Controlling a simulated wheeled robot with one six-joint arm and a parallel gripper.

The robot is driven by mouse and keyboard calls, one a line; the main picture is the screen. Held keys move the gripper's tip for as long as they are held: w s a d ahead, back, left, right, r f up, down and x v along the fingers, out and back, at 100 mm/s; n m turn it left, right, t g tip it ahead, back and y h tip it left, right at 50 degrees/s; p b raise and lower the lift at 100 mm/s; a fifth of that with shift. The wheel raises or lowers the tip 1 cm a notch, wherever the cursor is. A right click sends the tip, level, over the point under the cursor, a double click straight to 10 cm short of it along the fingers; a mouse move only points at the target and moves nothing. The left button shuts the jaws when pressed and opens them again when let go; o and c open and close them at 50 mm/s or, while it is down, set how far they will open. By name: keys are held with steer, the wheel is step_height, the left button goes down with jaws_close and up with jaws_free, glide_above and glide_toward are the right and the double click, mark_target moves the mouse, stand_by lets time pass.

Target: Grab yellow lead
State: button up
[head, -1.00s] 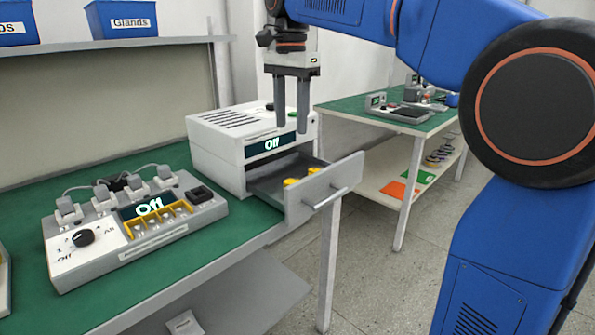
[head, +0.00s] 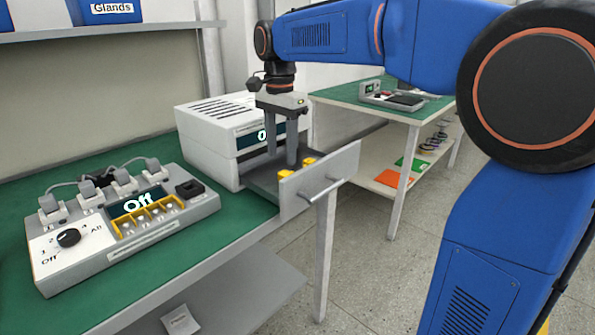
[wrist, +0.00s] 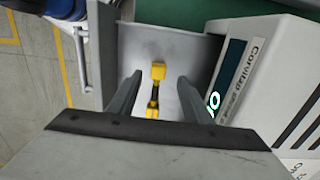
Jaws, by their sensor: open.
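The yellow lead (wrist: 157,71) lies in the open grey drawer (wrist: 140,45), with a yellow block at each end and a black middle in the wrist view. In the head view only its yellow ends (head: 286,174) show, just behind the drawer front (head: 322,180). My gripper (head: 281,159) points down over the drawer, its fingertips near the lead. In the wrist view its two fingers stand apart on either side of the lead. The gripper is open and holds nothing. The exact height of the fingertips above the drawer floor is hard to tell.
The drawer belongs to a white machine (head: 210,135) with a display, beside the fingers. A control box (head: 130,225) reading "Off", with a dial and cables, sits on the green bench (head: 232,228). Another bench (head: 345,98) stands behind. Floor right of the drawer is clear.

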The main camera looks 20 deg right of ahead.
mark_target(284, 173)
steer(key=shift+d+f, duration=0.2)
steer(key=shift+f, duration=2.6)
jaws_close()
